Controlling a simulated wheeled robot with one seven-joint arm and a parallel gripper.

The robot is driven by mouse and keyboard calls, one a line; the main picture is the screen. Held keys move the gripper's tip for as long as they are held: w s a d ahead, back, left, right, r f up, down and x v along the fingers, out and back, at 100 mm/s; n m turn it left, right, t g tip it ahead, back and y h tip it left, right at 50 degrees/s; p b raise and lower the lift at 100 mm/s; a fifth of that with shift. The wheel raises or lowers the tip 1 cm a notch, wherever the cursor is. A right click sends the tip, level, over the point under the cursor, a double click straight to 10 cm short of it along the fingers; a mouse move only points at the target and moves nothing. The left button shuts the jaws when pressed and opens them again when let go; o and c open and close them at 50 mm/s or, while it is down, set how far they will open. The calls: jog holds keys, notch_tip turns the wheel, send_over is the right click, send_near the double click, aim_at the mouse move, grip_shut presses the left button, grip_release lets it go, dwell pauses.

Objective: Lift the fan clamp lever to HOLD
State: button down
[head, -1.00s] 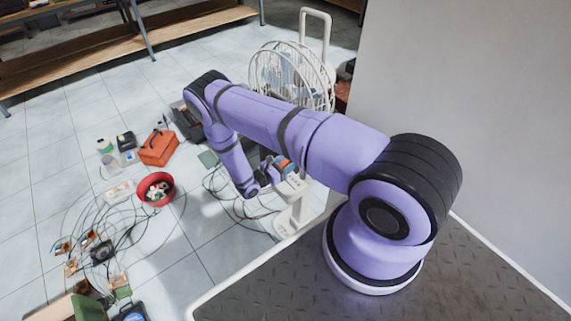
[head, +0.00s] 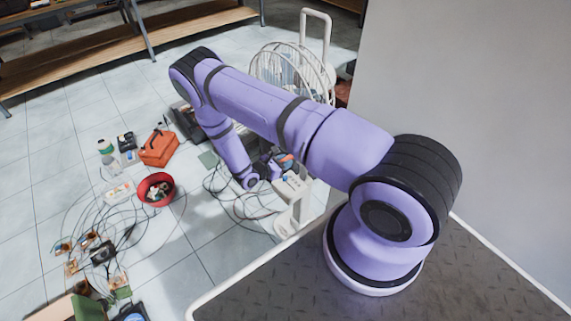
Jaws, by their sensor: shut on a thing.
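The white fan (head: 300,62) stands on the floor behind my arm, with its round wire cage and tall handle showing above the arm. Its white control box (head: 291,187) and post show below the arm. My gripper (head: 277,168) is at the fan's post, just above the control box, and is small and partly hidden by my arm. It is shut on the clamp lever, whose small orange part (head: 286,160) shows at the fingers. The HOLD mark cannot be made out.
Loose black cables (head: 235,195) lie on the tiles left of the fan. A red bowl (head: 157,203), an orange toolbox (head: 159,147) and small items lie further left. A grey wall (head: 460,100) stands close on the right.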

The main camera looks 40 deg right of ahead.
jog(key=shift+r+y, duration=0.3)
jog(key=shift+y, duration=0.2)
jog(key=c, duration=1)
grip_release()
jog(key=shift+o, duration=0.2)
jog(key=shift+a, duration=0.1)
jog(key=v, duration=1)
jog(key=shift+a, duration=0.35)
jog(key=shift+r, duration=0.1)
